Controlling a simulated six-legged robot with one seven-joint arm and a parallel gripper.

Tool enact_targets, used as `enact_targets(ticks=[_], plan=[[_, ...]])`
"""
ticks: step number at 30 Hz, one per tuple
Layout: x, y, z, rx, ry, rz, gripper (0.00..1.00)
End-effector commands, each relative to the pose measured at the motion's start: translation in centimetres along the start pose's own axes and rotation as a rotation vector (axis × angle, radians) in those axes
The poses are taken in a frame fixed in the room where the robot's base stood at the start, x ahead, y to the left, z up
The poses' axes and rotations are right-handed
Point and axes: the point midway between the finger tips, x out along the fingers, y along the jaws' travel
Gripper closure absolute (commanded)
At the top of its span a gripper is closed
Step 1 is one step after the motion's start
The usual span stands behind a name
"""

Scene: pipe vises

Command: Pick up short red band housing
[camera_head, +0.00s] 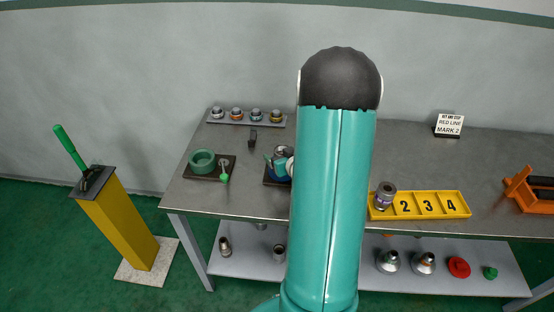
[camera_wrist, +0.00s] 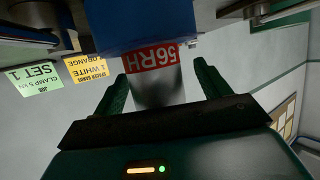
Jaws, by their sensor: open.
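In the wrist view, a short grey cylindrical housing (camera_wrist: 160,90) carries a red band marked 56RH. Its banded end meets a large blue body (camera_wrist: 135,22), which looks like a vise; the exact contact is hidden. My gripper (camera_wrist: 163,84) is open, with one green finger on each side of the housing and a visible gap to each. In the head view, the blue vise (camera_head: 272,178) is on the table beside my arm, which hides much of it and the housing.
A rack with several fittings (camera_head: 246,115) stands behind. An orange fixture (camera_head: 528,190) is far right.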

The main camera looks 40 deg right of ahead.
Motion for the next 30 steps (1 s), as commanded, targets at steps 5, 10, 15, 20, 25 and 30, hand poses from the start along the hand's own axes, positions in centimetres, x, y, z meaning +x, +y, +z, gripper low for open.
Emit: enact_targets(ticks=[5, 10, 15, 20, 25, 30], plan=[[-0.35, 0.29, 0.31, 0.000, 0.000, 0.002, 0.25], [-0.55, 0.32, 0.41, 0.000, -0.001, 0.002, 0.25], [-0.64, 0.34, 0.43, 0.000, -0.001, 0.002, 0.54], [-0.59, 0.30, 0.45, 0.000, -0.002, 0.002, 0.85], [-0.45, 0.28, 0.32, 0.000, 0.000, 0.002, 0.87], [-0.33, 0.21, 0.17, 0.000, 0.000, 0.002, 0.87]])
